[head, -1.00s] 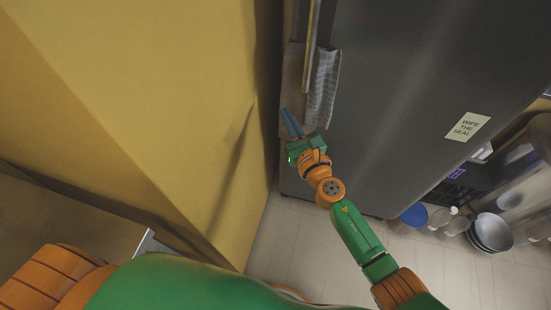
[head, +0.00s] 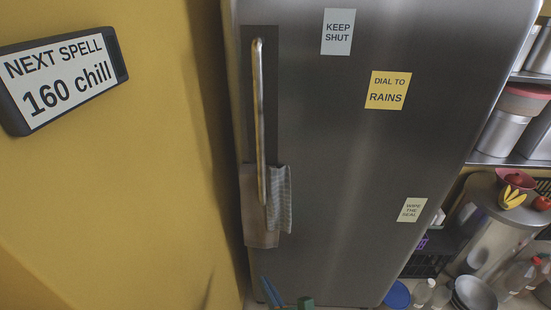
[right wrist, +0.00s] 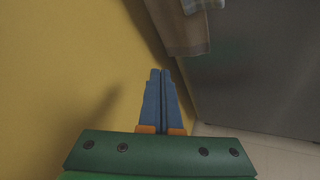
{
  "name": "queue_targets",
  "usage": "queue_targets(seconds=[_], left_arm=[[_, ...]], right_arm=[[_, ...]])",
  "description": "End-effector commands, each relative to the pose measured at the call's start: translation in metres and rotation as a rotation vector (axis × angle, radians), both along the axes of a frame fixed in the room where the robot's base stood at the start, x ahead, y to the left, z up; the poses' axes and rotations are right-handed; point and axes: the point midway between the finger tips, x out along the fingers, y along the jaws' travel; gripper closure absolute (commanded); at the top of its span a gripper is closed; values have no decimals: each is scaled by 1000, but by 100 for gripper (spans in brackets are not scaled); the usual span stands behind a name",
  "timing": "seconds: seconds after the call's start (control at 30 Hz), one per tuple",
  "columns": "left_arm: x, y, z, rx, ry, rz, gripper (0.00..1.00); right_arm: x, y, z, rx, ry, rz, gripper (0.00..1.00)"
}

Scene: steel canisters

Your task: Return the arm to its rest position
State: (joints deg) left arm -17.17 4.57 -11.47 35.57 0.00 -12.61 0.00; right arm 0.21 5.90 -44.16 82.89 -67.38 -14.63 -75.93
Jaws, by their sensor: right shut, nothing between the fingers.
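My right gripper (head: 268,288) shows at the bottom edge of the head view, low in front of the steel door and below the hanging cloths. Its blue fingers are together with nothing between them. The right wrist view shows the same shut fingers (right wrist: 161,85) pointing toward the corner between the yellow wall and the steel door. Most of the right arm is below the head view. My left gripper is not in view.
The tall steel door (head: 330,170) has a vertical handle (head: 258,110) with a checked cloth (head: 280,195) hanging by it. A yellow wall (head: 120,190) stands close at left, with a sign (head: 62,80). Shelves, bowls (head: 472,292) and bottles are at right.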

Motion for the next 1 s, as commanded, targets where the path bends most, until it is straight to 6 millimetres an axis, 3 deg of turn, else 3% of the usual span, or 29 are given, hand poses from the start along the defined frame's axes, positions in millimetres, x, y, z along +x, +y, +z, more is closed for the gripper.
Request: queue_targets(seconds=[0.03, 0.13, 0.23, 0.3, 0.4, 0.5, 0.63, 1.0], left_arm=[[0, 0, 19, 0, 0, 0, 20], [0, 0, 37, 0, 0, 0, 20], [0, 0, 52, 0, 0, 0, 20], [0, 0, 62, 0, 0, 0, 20], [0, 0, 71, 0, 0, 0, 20], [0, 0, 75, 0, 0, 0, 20], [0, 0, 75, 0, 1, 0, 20], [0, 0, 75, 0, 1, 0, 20]], right_arm=[[-9, -28, -30, 126, 220, -130, 100], [-52, -92, -107, 472, 664, -527, 100], [-123, -150, -163, 822, 976, -1016, 100], [-180, -181, -187, 1050, 1095, -1376, 100], [-252, -211, -205, 1316, 1125, -1826, 100], [-299, -225, -210, 1485, 1072, -2125, 100], [-322, -231, -212, 1572, 1021, -2272, 100], [-322, -231, -212, 1572, 1021, -2272, 100]])
